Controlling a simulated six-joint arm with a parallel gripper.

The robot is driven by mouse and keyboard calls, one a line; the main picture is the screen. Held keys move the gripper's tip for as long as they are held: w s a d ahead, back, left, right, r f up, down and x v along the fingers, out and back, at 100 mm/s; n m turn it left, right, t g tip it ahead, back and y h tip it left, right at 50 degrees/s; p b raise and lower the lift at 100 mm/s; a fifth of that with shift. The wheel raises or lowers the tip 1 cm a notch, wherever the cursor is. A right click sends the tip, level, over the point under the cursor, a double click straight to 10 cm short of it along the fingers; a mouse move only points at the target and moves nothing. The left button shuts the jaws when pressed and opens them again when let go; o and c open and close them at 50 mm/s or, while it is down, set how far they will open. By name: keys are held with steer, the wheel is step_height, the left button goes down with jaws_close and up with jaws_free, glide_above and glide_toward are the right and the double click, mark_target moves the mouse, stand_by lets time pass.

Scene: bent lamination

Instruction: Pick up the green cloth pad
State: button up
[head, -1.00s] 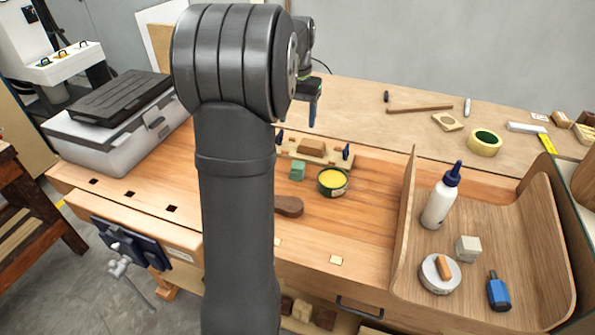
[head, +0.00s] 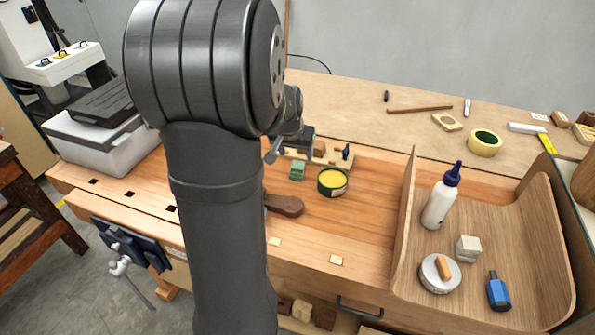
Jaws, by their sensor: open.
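The green cloth pad (head: 298,171) is a small green block-like piece on the wooden workbench, just left of a round tin with yellow contents (head: 333,181). My gripper (head: 277,148) is open, a little behind and to the left of the pad, and appears to be above the bench. My arm hides part of the gripper, so the space between its fingers is not clear. No contact between the gripper and the pad can be seen.
A wooden fixture (head: 332,158) with dark blue clamps stands behind the pad. A brown wooden-handled tool (head: 284,205) lies in front. A bent wood tray (head: 403,215) at right holds a white bottle (head: 441,198) and other items. The bench right of the tin is clear.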

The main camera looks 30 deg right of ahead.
mark_target(297, 166)
steer(key=x, duration=0.4)
steer(key=shift+d+f, duration=0.1)
steer(key=shift+f, duration=0.15)
steer(key=shift+a+x, duration=0.2)
steer(key=shift+x, duration=2.5)
steer(key=c, duration=1.1)
steer(key=shift+o, duration=0.2)
